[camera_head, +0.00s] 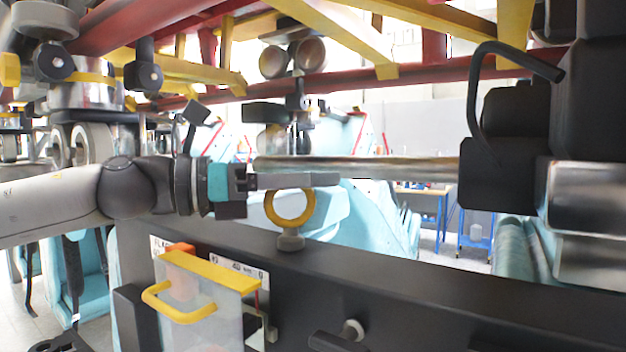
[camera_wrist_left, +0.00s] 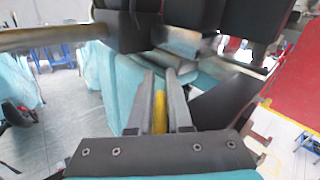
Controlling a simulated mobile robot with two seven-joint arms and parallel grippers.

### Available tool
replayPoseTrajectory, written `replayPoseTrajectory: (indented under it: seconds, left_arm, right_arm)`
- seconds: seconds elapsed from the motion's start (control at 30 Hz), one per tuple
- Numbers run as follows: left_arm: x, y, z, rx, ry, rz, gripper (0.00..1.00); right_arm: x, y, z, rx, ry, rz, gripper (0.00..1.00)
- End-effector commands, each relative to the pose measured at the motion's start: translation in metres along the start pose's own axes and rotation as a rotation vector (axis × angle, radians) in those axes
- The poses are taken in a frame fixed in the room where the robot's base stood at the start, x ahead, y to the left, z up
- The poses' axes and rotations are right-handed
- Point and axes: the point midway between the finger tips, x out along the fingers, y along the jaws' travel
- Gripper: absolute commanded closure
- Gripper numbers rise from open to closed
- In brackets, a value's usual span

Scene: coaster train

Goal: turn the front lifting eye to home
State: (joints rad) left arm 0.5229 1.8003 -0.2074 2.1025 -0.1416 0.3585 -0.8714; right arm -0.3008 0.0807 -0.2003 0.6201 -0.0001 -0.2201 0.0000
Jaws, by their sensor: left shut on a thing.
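The front lifting eye is a yellow ring (camera_head: 290,222) on a grey swivel base (camera_head: 290,241), standing upright on the dark beam (camera_head: 380,270) in the head view. My left gripper (camera_head: 300,181) reaches in from the left, with its fingers at the top of the ring. In the left wrist view the two grey fingers (camera_wrist_left: 162,105) close on the yellow ring (camera_wrist_left: 160,110), which shows edge-on between them. The fingers hide the ring's upper edge in the head view. My right gripper is not in view.
A clear cover with a yellow handle (camera_head: 180,305) hangs on the beam's front, below left of the ring. A metal bar (camera_head: 370,167) runs just above my fingers. Black knobs (camera_head: 340,338) jut out lower right. Red and yellow rails (camera_head: 330,25) cross overhead.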

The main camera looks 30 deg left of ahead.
Motion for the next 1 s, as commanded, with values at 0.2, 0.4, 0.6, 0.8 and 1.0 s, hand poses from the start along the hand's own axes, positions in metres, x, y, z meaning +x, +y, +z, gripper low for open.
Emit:
replayPoseTrajectory:
  seconds: [0.2,0.4,0.6,0.8,1.0]
  left_arm:
    - [0.000,-0.001,0.001,-0.001,0.000,-0.003,1.00]
    - [0.000,-0.001,0.002,-0.002,0.004,-0.035,1.00]
    - [0.000,-0.004,0.004,-0.004,0.018,-0.123,1.00]
    - [0.000,-0.008,0.005,-0.007,0.041,-0.254,1.00]
    - [-0.001,-0.012,0.005,-0.006,0.068,-0.400,1.00]
  right_arm:
    - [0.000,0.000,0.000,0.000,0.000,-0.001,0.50]
    - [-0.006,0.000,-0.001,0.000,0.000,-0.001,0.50]
    - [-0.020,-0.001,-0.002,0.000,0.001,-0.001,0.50]
    - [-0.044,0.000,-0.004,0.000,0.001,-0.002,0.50]
    - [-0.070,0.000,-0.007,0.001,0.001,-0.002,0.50]
